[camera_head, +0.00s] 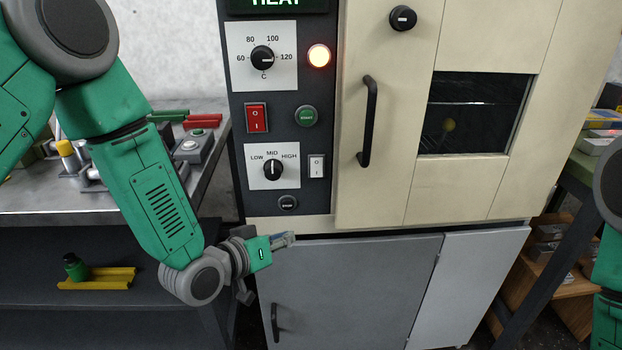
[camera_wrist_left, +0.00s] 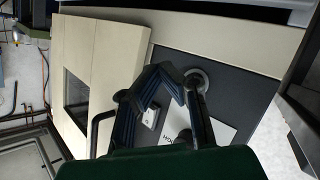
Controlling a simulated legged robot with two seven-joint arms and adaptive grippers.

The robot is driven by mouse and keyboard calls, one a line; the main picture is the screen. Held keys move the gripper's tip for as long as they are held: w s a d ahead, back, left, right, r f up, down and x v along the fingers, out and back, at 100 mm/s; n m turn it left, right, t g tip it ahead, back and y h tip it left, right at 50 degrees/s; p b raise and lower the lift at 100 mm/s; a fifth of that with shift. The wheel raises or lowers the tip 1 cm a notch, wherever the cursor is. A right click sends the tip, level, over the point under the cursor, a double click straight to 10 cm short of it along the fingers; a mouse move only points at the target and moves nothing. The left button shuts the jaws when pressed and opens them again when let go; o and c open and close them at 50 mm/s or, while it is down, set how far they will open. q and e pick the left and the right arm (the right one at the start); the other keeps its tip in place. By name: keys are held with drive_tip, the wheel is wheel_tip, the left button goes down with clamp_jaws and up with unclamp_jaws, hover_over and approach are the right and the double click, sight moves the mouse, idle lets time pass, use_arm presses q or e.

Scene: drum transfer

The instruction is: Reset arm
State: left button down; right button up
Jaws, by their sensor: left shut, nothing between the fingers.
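My left arm comes in from the left in the head view, bent down in front of the oven. My left gripper (camera_head: 284,240) is shut and empty, just below the oven's control panel (camera_head: 279,222), in front of the grey lower cabinet. In the left wrist view its dark fingers (camera_wrist_left: 164,72) meet at the tips, with the panel behind them. Part of my right arm shows at the right edge of the head view; its gripper is out of view.
The cream oven door (camera_head: 385,190) is closed, with a black handle (camera_head: 368,122) and dark window (camera_head: 472,112).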

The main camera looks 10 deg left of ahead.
use_arm(q)
drive_tip(key=s+a+f+g+y, duration=0.2)
drive_tip(key=s+a+f+g, duration=0.1)
drive_tip(key=s+f, duration=0.5)
drive_tip(key=s+a+f+g+y, duration=0.2)
drive_tip(key=s+a+f+g, duration=0.1)
drive_tip(key=s+f, duration=0.45)
drive_tip(key=s+a+f+g+y, duration=0.1)
drive_tip(key=s+a+f+g, duration=0.1)
drive_tip(key=s, duration=0.6)
drive_tip(key=s+a+f+g+y, duration=0.1)
drive_tip(key=s+a+g, duration=0.3)
drive_tip(key=s, duration=0.5)
drive_tip(key=shift+s+f+m+p, duration=0.2)
drive_tip(key=shift+f+m+p, duration=0.1)
drive_tip(key=shift+f, duration=0.45)
drive_tip(key=shift+w+d, duration=0.1)
drive_tip(key=shift+w, duration=0.05)
